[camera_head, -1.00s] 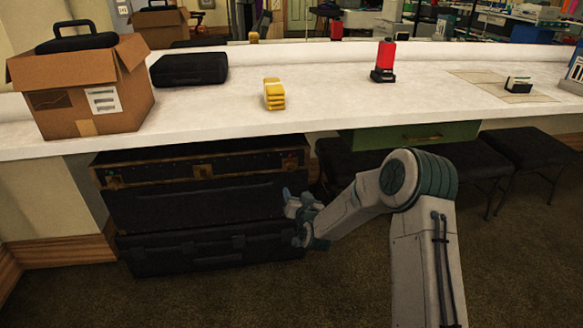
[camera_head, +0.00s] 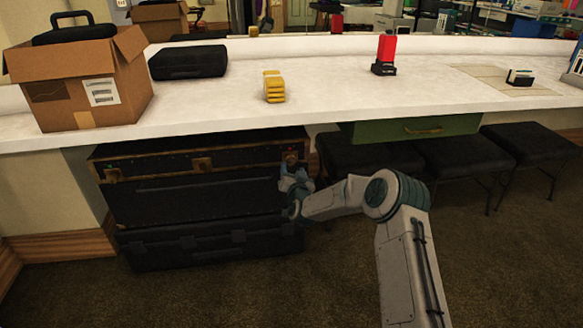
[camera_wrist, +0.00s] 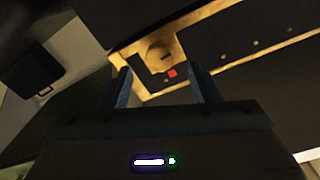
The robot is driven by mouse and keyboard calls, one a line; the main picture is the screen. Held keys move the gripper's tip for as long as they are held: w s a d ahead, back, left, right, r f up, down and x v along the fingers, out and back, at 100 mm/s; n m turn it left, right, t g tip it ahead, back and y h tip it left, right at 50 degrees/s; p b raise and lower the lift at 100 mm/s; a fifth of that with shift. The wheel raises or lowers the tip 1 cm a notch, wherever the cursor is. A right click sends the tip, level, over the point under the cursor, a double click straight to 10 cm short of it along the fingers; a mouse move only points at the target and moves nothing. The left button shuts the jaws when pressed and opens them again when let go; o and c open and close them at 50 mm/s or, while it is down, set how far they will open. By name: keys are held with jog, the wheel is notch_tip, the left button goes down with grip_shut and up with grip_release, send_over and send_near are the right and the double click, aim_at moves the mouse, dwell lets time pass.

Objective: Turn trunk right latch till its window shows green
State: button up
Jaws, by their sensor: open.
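The black trunk (camera_head: 150,168) with brass edging stands under the counter, on top of a second black case. My gripper (camera_head: 292,172) is at the trunk's front right end and covers part of it. In the wrist view the trunk's right latch (camera_wrist: 160,52) is a round brass piece on a brass plate.
The white counter (camera_head: 330,85) overhangs the trunk, with a cardboard box (camera_head: 80,85) on it. The lower black case (camera_head: 200,245) lies beneath the trunk. Black stools (camera_head: 450,150) and a green drawer (camera_head: 415,130) are to the right. The carpet in front is clear.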

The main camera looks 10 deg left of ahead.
aim_at(291, 162)
jog(key=shift+b+x, duration=0.5)
jog(key=shift+x, duration=1.7)
jog(key=c, duration=1)
